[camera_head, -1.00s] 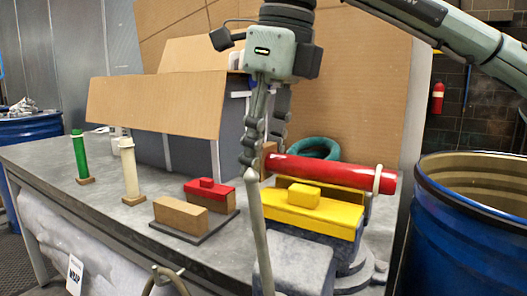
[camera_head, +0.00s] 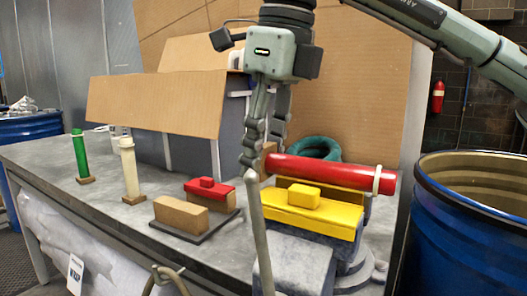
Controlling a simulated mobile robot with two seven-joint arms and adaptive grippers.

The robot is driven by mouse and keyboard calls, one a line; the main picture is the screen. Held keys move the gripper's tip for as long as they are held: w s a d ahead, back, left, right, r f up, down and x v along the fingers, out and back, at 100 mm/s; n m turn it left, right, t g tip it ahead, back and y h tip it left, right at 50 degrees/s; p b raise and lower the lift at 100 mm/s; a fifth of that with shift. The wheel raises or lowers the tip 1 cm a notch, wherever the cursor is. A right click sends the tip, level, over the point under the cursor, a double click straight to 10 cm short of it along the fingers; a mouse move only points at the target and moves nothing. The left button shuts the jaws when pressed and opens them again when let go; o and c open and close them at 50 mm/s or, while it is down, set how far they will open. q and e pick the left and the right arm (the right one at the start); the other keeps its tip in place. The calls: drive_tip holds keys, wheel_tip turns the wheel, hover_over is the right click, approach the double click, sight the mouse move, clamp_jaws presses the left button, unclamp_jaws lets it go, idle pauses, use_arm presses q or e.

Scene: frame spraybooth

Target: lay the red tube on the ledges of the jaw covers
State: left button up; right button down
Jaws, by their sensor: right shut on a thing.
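The red tube (camera_head: 325,170), with a pale ring near its right end, lies nearly level over the vise at the right of the table. My right gripper (camera_head: 264,160) points down and is shut on the tube's left end. The yellow jaw cover (camera_head: 315,222), with a raised block on top, sits on the vise just in front of and below the tube. Part of another cover shows behind it, mostly hidden by the tube. I cannot tell whether the tube touches the ledges. My left gripper is not in view.
A green tube (camera_head: 80,158) and a cream tube (camera_head: 129,170) stand upright on the grey table (camera_head: 100,212). A dark tray holds a tan block (camera_head: 181,214) and a red-topped block (camera_head: 209,192). Cardboard (camera_head: 160,105) stands behind. A blue drum (camera_head: 460,245) is at right.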

sight(263, 176)
drive_tip(key=shift+f+b, duration=1.15)
drive_tip(key=shift+f, duration=0.5)
drive_tip(key=c, duration=0.9)
unclamp_jaws()
drive_tip(key=r, duration=0.4)
drive_tip(key=s+d+r, duration=0.1)
drive_tip(key=r, duration=0.7)
drive_tip(key=shift+s+d, duration=0.15)
drive_tip(key=shift+d, duration=0.25)
drive_tip(key=shift+f, duration=0.1)
